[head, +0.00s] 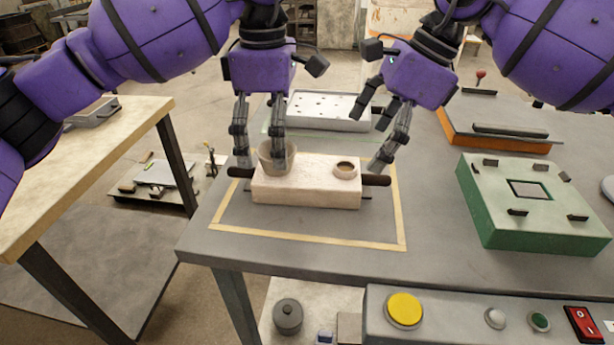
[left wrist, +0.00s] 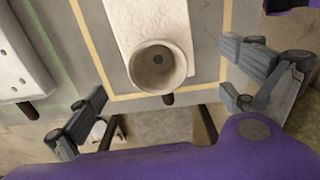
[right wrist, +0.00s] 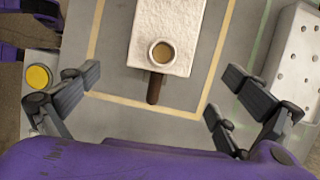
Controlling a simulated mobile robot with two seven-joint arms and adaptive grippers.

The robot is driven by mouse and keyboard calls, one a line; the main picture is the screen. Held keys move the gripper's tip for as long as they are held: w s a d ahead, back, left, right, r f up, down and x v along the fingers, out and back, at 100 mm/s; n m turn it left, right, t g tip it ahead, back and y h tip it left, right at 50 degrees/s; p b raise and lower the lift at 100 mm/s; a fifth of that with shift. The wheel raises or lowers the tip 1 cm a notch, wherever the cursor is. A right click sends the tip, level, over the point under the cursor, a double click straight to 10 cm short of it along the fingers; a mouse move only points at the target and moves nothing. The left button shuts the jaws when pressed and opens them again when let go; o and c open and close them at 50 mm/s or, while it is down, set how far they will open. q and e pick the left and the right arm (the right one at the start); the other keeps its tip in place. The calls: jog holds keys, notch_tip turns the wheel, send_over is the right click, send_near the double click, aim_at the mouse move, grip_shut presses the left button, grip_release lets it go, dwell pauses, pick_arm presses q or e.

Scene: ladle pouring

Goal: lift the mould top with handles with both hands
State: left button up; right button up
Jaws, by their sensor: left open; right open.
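The mould top is a pale, rough block (head: 305,187) inside a yellow taped outline on the grey table. A dark handle sticks out at its left end (head: 238,172) and another at its right end (head: 377,180). A beige cup (head: 276,161) stands on its left part and a small ring (head: 345,170) on its right. My left gripper (head: 260,155) is open above the left end, its fingers overlapping the cup in the head view. My right gripper (head: 371,138) is open above the right handle. In the wrist views both handles, left (left wrist: 167,98) and right (right wrist: 154,88), lie between spread fingers, untouched.
A white perforated tray (head: 325,110) lies behind the block. A green mould box (head: 530,200) stands to the right, with an orange-edged plate (head: 495,128) behind it. A control panel with a yellow button (head: 404,310) is at the table's front. Bare table surrounds the block.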

aim_at(274, 172)
pick_arm(q)
notch_tip(274, 172, down, 7)
jog(key=shift+w+f, duration=0.1)
jog(key=shift+f, duration=0.05)
pick_arm(e)
jog(key=x, duration=0.7)
jog(key=shift+w+a, duration=0.1)
pick_arm(q)
jog(key=c, duration=2.2)
pick_arm(e)
jog(key=c, duration=2.2)
